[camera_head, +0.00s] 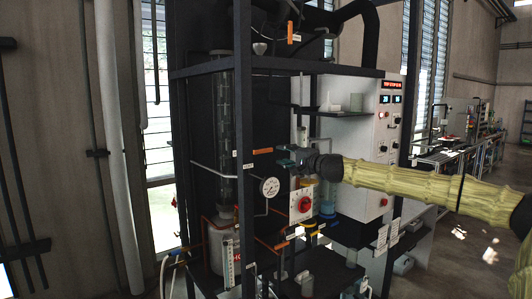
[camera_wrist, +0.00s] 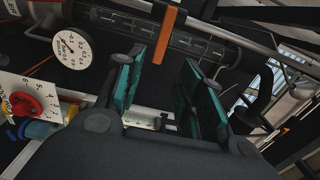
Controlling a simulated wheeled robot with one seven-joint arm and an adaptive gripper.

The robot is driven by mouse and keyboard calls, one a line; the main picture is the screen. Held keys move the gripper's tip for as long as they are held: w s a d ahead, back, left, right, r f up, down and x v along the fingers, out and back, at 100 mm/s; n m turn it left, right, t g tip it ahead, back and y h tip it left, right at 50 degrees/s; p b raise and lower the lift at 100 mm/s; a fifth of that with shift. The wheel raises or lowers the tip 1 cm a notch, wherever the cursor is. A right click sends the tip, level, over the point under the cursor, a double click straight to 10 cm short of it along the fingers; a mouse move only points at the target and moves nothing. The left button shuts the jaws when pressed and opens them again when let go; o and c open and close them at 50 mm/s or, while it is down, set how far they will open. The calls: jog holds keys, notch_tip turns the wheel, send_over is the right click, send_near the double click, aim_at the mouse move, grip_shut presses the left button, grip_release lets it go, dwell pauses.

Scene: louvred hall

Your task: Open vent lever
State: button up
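My gripper (camera_head: 288,156) is in front of the rig, with its arm reaching in from the right. In the wrist view, my gripper (camera_wrist: 168,75) is open, with teal pads apart and nothing between them. An orange lever (camera_head: 262,151) sticks out just left of my gripper in the head view. An orange lever (camera_wrist: 165,35) in the wrist view lies ahead, by the left fingertip and apart from the pads as far as I can see. Another orange lever (camera_head: 290,32) is upright at the rig's top. No readable label tells which is the vent lever.
A pressure gauge (camera_head: 270,187) and a red knob (camera_head: 304,204) on a white dial plate sit below my gripper. A dark frame post (camera_head: 244,120) stands at the left. A white control cabinet (camera_head: 389,130) stands behind my arm.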

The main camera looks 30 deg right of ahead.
aim_at(268, 151)
jog(key=w+b, duration=0.1)
jog(key=w, duration=0.2)
jog(key=w+a+b, duration=0.1)
jog(key=w+b, duration=0.2)
jog(key=w, duration=0.2)
jog(key=shift+w+a+f, duration=0.1)
jog(key=shift+w+a, duration=0.2)
jog(key=shift+w, duration=0.05)
jog(key=shift+w+d+f+b, duration=0.1)
jog(key=shift+w+d+b, duration=0.05)
jog(key=shift+d+b, duration=0.3)
jog(key=shift+w, duration=0.3)
jog(key=shift+s+a, duration=0.1)
jog(key=shift+a, duration=0.05)
jog(key=shift+c, duration=0.9)
jog(key=shift+a, duration=0.1)
grip_shut()
